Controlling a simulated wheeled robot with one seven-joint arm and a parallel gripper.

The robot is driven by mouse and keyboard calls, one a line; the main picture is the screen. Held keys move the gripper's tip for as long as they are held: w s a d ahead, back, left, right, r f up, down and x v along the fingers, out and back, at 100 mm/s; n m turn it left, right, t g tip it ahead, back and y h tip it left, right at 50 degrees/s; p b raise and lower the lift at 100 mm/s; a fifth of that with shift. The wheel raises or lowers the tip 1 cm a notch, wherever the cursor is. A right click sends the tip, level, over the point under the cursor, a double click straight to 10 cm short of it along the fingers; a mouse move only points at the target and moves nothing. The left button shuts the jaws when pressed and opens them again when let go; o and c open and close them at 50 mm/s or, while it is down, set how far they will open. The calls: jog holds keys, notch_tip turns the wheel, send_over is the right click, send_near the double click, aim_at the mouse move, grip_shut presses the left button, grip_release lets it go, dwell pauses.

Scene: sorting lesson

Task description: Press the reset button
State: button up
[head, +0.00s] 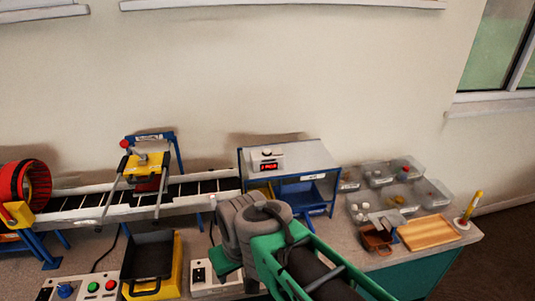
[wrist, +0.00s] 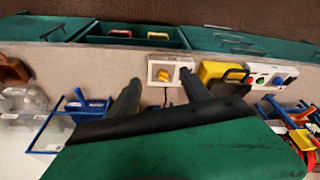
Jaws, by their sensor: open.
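No label reading "reset" is legible, so I cannot tell which button it is. A white box with a red display (head: 267,166) and a small dark button on top stands on the blue-framed stand. A control box (head: 80,289) at front left has green and red buttons and a blue knob; it also shows in the wrist view (wrist: 268,77). Another white box (head: 205,283), partly hidden by my arm, shows a yellow knob or button in the wrist view (wrist: 170,73). My gripper (wrist: 160,90) is open and empty, its fingers apart above the bench near that box. Its fingertips are hidden in the head view.
Clear trays (head: 395,198), a wooden board (head: 430,232) and a yellow-topped stick (head: 470,209) are at right. The wall is behind.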

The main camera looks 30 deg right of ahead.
dwell(0.4)
grip_shut()
dwell(0.4)
dwell(1.1)
